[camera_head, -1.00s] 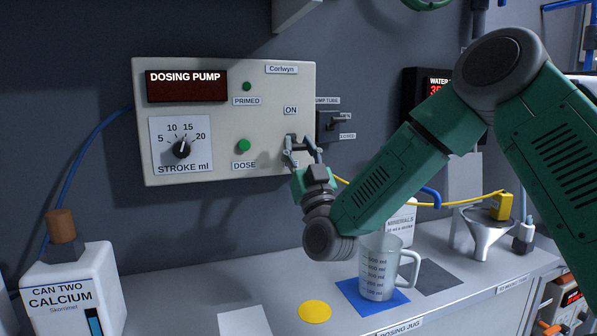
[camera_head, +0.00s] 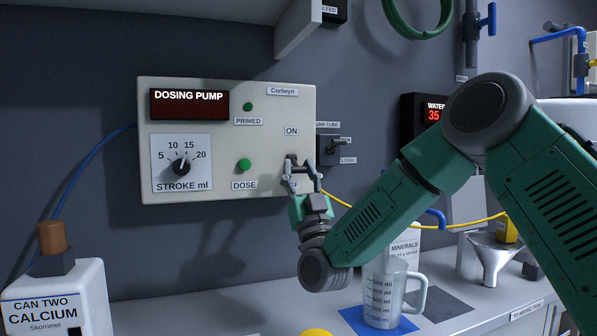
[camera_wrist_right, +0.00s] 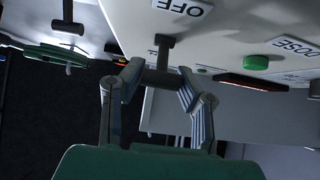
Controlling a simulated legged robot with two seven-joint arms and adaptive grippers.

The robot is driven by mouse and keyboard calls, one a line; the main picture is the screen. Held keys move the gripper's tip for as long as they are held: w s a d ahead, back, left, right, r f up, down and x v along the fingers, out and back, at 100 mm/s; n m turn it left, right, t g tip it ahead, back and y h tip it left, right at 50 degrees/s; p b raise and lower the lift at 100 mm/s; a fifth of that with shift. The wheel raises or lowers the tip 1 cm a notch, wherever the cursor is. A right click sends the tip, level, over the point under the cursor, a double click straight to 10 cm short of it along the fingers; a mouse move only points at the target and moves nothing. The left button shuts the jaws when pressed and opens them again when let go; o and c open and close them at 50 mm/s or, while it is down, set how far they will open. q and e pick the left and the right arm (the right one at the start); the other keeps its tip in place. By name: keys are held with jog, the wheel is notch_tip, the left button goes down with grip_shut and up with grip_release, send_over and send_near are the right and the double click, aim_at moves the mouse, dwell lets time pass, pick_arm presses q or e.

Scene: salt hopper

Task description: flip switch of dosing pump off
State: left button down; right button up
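The dosing pump (camera_head: 228,150) is a cream wall box with a dark red display, dial and green buttons. Its switch (camera_head: 291,159) sits at the lower right, below the ON label (camera_head: 291,131). The OFF label (camera_wrist_right: 183,7) is partly hidden in the head view. My right gripper (camera_head: 303,178) is at the switch. In the wrist view, the dark crossbar of the switch lever (camera_wrist_right: 165,78) spans between the fingertips of my right gripper (camera_wrist_right: 160,80) and appears to touch both. The lever's exact angle is hard to tell. My left gripper is not in view.
A pump tube valve (camera_head: 330,150) is just right of the box. A measuring jug (camera_head: 383,292) stands on a blue mat on the bench below, near a funnel (camera_head: 492,258). A calcium bottle (camera_head: 60,295) is at the left. A shelf bracket (camera_head: 300,30) overhangs the box.

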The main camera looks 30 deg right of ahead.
jog(key=o, duration=0.3)
jog(key=shift+w+f, duration=0.2)
jog(key=shift+f, duration=0.05)
jog(key=shift+d, duration=0.1)
